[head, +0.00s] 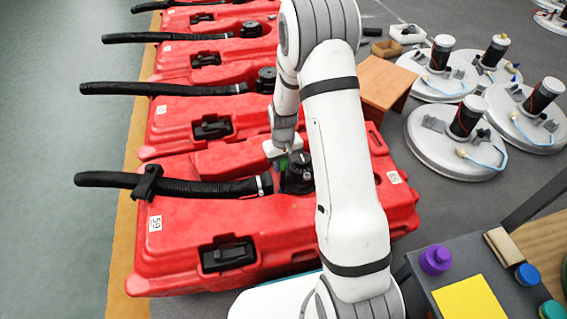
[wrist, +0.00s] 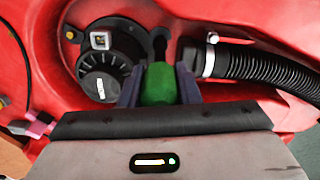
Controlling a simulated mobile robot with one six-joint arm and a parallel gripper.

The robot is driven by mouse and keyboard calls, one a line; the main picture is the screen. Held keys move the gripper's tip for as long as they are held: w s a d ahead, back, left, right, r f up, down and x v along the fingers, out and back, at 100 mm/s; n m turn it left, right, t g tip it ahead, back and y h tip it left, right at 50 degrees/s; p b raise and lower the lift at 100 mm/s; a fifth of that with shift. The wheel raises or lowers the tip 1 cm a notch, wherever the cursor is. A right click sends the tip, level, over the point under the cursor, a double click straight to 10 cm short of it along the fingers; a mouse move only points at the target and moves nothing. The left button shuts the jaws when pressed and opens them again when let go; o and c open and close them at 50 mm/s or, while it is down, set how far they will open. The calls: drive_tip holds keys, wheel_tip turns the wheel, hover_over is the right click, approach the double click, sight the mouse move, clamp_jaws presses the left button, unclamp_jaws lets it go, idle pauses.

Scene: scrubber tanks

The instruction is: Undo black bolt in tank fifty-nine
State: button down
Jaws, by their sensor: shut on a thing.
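Tank fifty-nine (head: 190,235) is the nearest red tank, with a "59" label on its left end. Its round black fitting (head: 298,175) joins a black hose and shows in the wrist view (wrist: 100,68). A short black stub (wrist: 160,44), perhaps the black bolt, stands just beyond the green piece, between fitting and hose. I cannot tell whether it is joined to the green piece.
The black hose (head: 200,188) runs left from the fitting; its clamp (wrist: 209,55) is close to my gripper. More red tanks (head: 205,70) lie behind. Round white lids (head: 455,140) and a brown box (head: 385,85) lie right. A grey bench (head: 450,280) stands at lower right.

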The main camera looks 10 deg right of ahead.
drive_tip(key=m, duration=0.5)
drive_tip(key=m+p, duration=0.1)
drive_tip(key=m, duration=1.3)
drive_tip(key=shift+m+p, duration=0.3)
drive_tip(key=c, duration=1.7)
unclamp_jaws()
clamp_jaws()
